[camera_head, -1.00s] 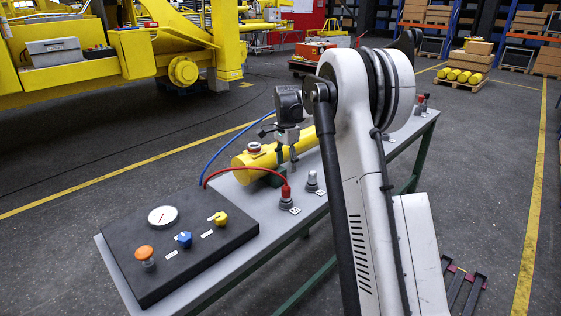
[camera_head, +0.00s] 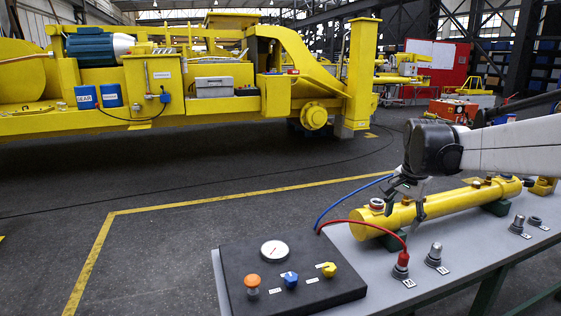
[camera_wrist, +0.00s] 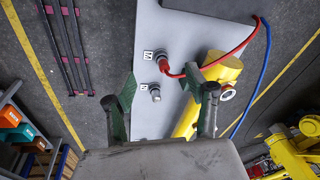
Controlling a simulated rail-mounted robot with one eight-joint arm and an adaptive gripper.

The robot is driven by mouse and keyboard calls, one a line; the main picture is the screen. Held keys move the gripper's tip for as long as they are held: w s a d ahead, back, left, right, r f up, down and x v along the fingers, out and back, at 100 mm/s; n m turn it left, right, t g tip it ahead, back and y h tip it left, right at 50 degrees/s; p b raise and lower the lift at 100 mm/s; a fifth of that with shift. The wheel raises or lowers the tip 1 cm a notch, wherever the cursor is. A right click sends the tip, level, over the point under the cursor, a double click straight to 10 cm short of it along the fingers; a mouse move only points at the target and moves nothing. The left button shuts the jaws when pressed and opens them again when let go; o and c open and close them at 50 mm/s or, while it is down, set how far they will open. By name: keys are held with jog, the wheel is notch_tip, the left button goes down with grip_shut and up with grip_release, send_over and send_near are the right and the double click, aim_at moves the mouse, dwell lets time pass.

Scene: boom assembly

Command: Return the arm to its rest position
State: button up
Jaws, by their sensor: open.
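My arm (camera_head: 510,148) reaches in from the right in the head view. My gripper (camera_head: 405,207) hangs over the near end of the yellow cylinder (camera_head: 455,203) on the grey bench. Whether the fingers touch the cylinder cannot be told there. In the wrist view my gripper (camera_wrist: 169,88) has its two dark green fingers spread wide with nothing between the tips. The yellow cylinder (camera_wrist: 221,70) shows there beside and behind the right finger.
The grey bench (camera_head: 345,246) carries a black control panel (camera_head: 300,290) with gauge and knobs, a red-capped plug (camera_head: 402,262), several fittings, and red and blue hoses. A yellow machine (camera_head: 200,105) stands behind. The floor (camera_head: 160,240) left of the bench is clear.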

jog(key=s+a+f+n+t, duration=0.1)
jog(key=s+a+n, duration=0.2)
jog(key=s, duration=0.6)
jog(key=s+a+f+n+t, duration=0.1)
jog(key=s+a+n, duration=0.3)
jog(key=s, duration=0.6)
jog(key=s+a+f+n+t, duration=0.1)
jog(key=s+a, duration=0.4)
jog(key=s, duration=0.5)
jog(key=shift+f+n+t, duration=0.3)
jog(key=shift+n+t, duration=0.6)
jog(key=shift+n, duration=0.3)
